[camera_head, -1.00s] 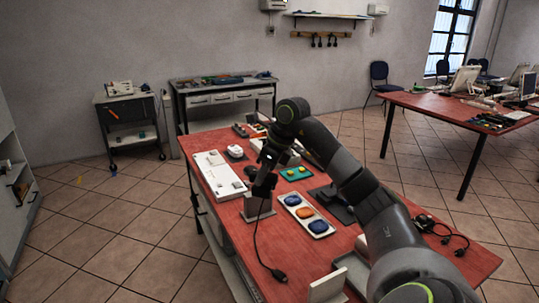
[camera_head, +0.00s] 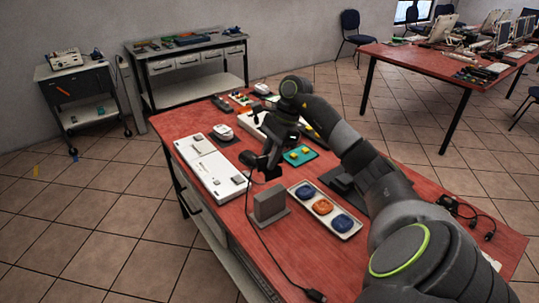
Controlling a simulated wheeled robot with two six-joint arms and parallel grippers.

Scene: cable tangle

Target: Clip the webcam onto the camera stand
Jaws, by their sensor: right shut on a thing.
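The grey camera stand (camera_head: 269,203), an upright block on a flat base, is on the red table near its front-left edge. My right gripper (camera_head: 268,160) is just above and behind the top of the stand. It is shut on the small dark webcam (camera_head: 249,159), which is partly hidden by the fingers. The webcam's black cable hangs past the left of the stand and runs along the table to a plug (camera_head: 315,295) at the bottom. I cannot tell whether the webcam touches the stand. My left gripper is not in view.
A white tray (camera_head: 354,233) with blue and orange coils lies right of the stand. A long white panel (camera_head: 213,167) lies to the left. A green pad (camera_head: 300,156) and dark devices lie behind, and a black cable (camera_head: 470,215) at the right.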

